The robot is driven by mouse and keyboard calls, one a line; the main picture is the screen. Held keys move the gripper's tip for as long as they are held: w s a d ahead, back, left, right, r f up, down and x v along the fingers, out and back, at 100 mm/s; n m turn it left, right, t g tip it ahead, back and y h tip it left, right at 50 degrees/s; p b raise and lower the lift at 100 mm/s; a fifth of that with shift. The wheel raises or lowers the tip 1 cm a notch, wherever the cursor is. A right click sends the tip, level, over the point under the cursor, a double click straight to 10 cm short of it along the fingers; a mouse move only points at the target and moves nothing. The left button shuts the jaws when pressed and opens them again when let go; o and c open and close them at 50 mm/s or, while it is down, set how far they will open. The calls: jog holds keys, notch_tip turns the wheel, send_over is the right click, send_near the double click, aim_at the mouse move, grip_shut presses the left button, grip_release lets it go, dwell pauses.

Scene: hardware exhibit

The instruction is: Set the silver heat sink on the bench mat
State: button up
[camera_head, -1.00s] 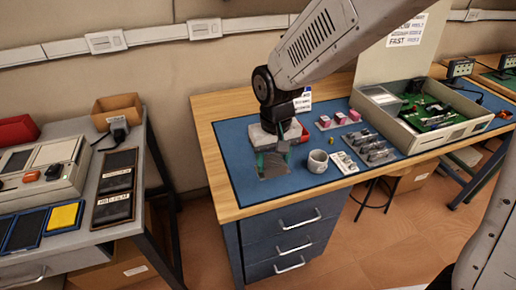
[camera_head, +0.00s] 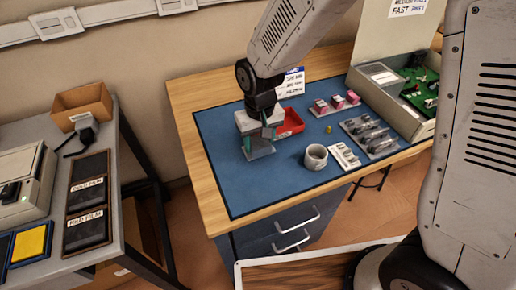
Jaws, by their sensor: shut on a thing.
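The silver heat sink (camera_head: 260,153) is a small grey block between the teal fingers of my gripper (camera_head: 258,141). My gripper points down and is shut on it. The block is over the left-middle part of the blue bench mat (camera_head: 240,185), low and close to its surface. I cannot tell whether its underside touches the mat. The gripper and fingers hide the upper part of the block.
A red bin (camera_head: 290,123) stands just behind and right of my gripper. A white mug (camera_head: 315,157) is to the right, beside small parts on trays (camera_head: 370,138). An open case with a green board (camera_head: 420,92) is farther right. The mat's front left is clear.

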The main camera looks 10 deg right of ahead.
aim_at(259, 143)
jog(key=shift+a+f, duration=0.1)
jog(key=shift+f, duration=1.6)
jog(key=shift+s+f, duration=0.1)
jog(key=shift+f, duration=0.05)
jog(key=o, duration=0.8)
jog(key=shift+c, duration=0.2)
notch_tip(259, 143, up, 12)
jog(key=shift+r, duration=0.2)
jog(key=s+d+r+m+t, duration=0.1)
jog(key=s+d+r, duration=0.5)
jog(key=d, duration=0.2)
jog(key=s+d+r+m, duration=0.1)
jog(key=s+d+r, duration=0.5)
jog(key=d, duration=0.2)
jog(key=s+d+r+m, duration=0.1)
jog(key=s+d, duration=0.3)
jog(key=s, duration=0.4)
jog(key=shift+s+d, duration=0.2)
jog(key=shift+s, duration=0.15)
